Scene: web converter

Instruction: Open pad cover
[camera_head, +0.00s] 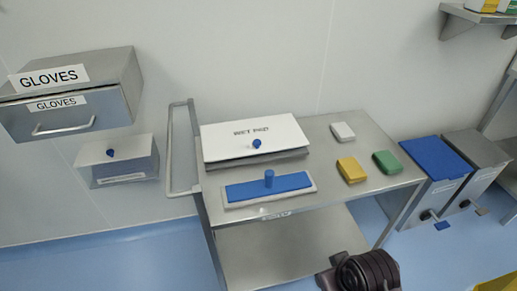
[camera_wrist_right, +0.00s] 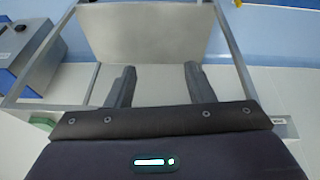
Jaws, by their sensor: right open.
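The pad cover (camera_head: 228,140) is a white lid marked "WET PAD" with a blue knob (camera_head: 257,143). It lies shut over a grey metal box (camera_head: 256,161) at the back left of the cart top. My right gripper (camera_wrist_right: 160,68) is open and empty in the right wrist view, with the cart's lower shelf beyond its fingers. In the head view, a dark part of my right arm shows at the bottom, in front of the cart and well away from the cover. My left gripper is not in view.
A blue mop pad holder (camera_head: 290,182) lies in front of the box on the steel cart (camera_head: 330,192). White (camera_head: 342,132), yellow (camera_head: 352,170) and green (camera_head: 387,162) pads lie to the right. A glove box (camera_head: 110,85) hangs at left; a blue-lidded bin (camera_head: 437,158) stands at right.

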